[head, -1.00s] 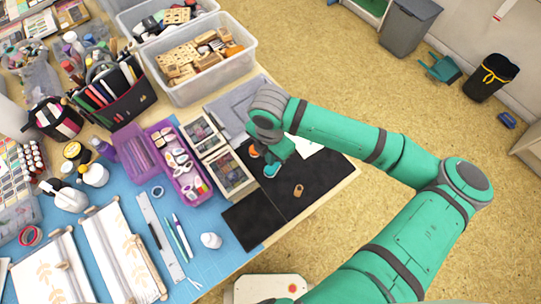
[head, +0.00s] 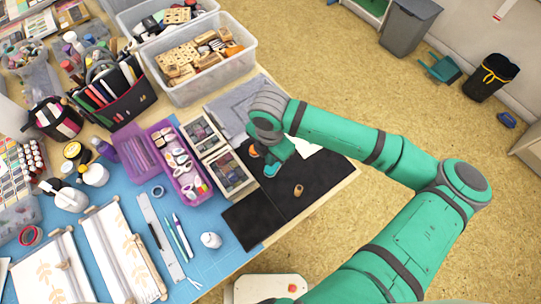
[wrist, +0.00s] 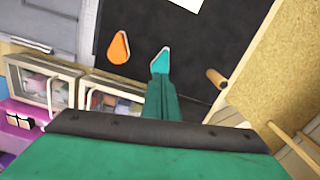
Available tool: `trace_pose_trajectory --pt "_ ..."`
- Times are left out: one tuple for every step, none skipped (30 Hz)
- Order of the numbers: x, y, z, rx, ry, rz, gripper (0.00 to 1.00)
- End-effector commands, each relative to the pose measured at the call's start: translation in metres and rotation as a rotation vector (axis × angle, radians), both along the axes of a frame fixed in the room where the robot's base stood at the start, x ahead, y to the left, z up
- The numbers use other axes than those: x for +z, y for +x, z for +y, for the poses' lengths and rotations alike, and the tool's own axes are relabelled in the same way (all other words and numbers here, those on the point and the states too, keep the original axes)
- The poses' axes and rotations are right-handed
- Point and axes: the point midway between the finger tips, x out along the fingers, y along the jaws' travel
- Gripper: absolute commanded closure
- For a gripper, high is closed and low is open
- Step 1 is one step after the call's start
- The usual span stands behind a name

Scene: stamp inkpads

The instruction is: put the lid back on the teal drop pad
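A teal drop-shaped piece (head: 271,170) with a pale edge is at the black mat (head: 257,218), below my gripper (head: 281,152). In the wrist view the teal piece (wrist: 160,60) shows just beyond the tip of my green gripper (wrist: 163,88). I cannot tell whether it is the pad, its lid or both, nor whether the gripper touches it. The fingers look like one narrow column, and any gap is hidden. An orange drop-shaped piece (wrist: 117,47) lies on the mat to the left; it also shows in the head view (head: 253,151).
A small wooden cylinder (head: 299,190) is on the mat, right of the teal piece, near the table edge. White paper (head: 305,146) lies behind. Framed boxes (head: 230,174) and a purple tray (head: 187,175) stand left. The mat's front part is bare.

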Motion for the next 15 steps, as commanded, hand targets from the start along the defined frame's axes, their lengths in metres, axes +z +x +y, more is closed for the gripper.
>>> trace_pose_trajectory --pt "-0.002 0.0 0.0 0.0 0.001 0.001 1.0" --pt "-0.002 0.0 0.0 0.0 0.001 0.001 1.0" --pt "-0.003 0.0 0.0 0.0 0.001 0.001 1.0" --pt "-0.004 0.0 0.0 0.0 0.001 0.001 1.0" --pt "-0.005 0.0 0.0 0.0 0.001 0.001 1.0" --pt "-0.006 0.0 0.0 0.0 0.001 0.001 1.0" --pt "-0.007 0.0 0.0 0.0 0.001 0.001 1.0" --pt "-0.008 0.0 0.0 0.0 0.001 0.001 1.0" --pt "-0.008 0.0 0.0 -0.001 0.0 0.0 1.0" --pt "-0.009 0.0 0.0 -0.001 0.0 0.0 1.0" --pt "-0.01 0.0 0.0 -0.001 0.0 0.0 1.0" --pt "-0.011 0.0 0.0 -0.001 0.0 0.0 1.0" --pt "-0.012 0.0 0.0 -0.001 0.0 0.0 1.0" --pt "-0.012 0.0 0.0 -0.001 0.0 0.0 1.0" --pt "-0.013 0.0 0.0 -0.001 0.0 0.0 1.0"
